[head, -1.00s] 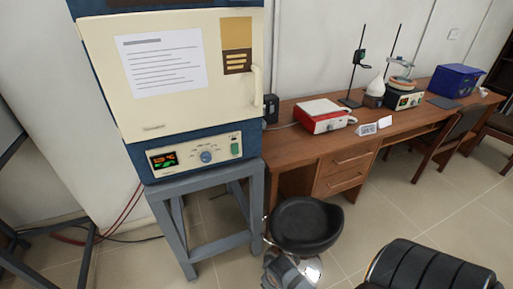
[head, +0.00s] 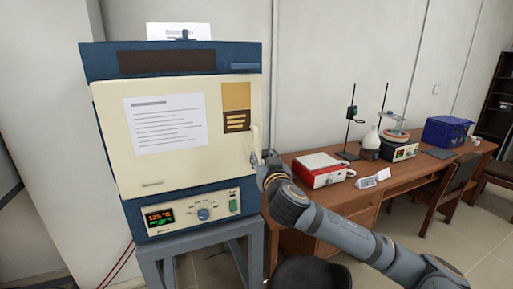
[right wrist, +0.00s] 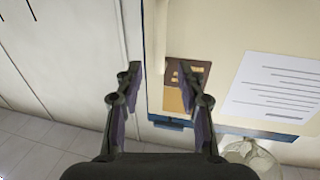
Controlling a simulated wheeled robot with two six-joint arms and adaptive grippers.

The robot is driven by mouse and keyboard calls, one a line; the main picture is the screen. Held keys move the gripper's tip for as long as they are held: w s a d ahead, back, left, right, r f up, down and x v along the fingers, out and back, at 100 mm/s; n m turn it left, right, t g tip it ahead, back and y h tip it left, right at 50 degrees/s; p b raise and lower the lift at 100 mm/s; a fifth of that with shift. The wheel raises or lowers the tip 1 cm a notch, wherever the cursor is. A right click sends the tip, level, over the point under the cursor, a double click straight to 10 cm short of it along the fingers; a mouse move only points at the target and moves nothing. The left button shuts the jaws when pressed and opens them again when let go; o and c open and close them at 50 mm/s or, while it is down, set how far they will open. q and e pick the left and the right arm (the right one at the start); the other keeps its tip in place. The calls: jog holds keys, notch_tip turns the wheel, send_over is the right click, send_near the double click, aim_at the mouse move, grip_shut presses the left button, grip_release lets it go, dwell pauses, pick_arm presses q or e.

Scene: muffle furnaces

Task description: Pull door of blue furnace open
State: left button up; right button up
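The blue furnace (head: 100,62) stands at the left in the head view, and its cream door (head: 190,95) looks closed. The door's pale upright handle (head: 254,138) is at the door's right edge. My right gripper (head: 264,158) is at the handle's lower end; whether it touches the handle I cannot tell. In the right wrist view my right gripper (right wrist: 160,82) has its two fingers spread apart, with the door (right wrist: 222,60) and its brown and yellow label behind them. No handle can be made out between the fingers there. My left gripper is not in view.
The furnace sits on a grey-blue stand (head: 205,240). A wooden desk (head: 350,205) to the right holds a red and white device (head: 319,170) and other lab equipment. A dark stool (head: 310,274) is below my right arm.

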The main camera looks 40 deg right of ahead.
aim_at(257, 146)
jog(key=p+x, duration=0.4)
jog(key=x, duration=0.5)
jog(key=shift+w+d, duration=0.1)
jog(key=shift+w, duration=0.15)
jog(key=shift+w+d+f, duration=0.15)
jog(key=shift+w+d, duration=0.05)
jog(key=shift+w, duration=0.2)
jog(key=shift+c, duration=0.4)
grip_shut()
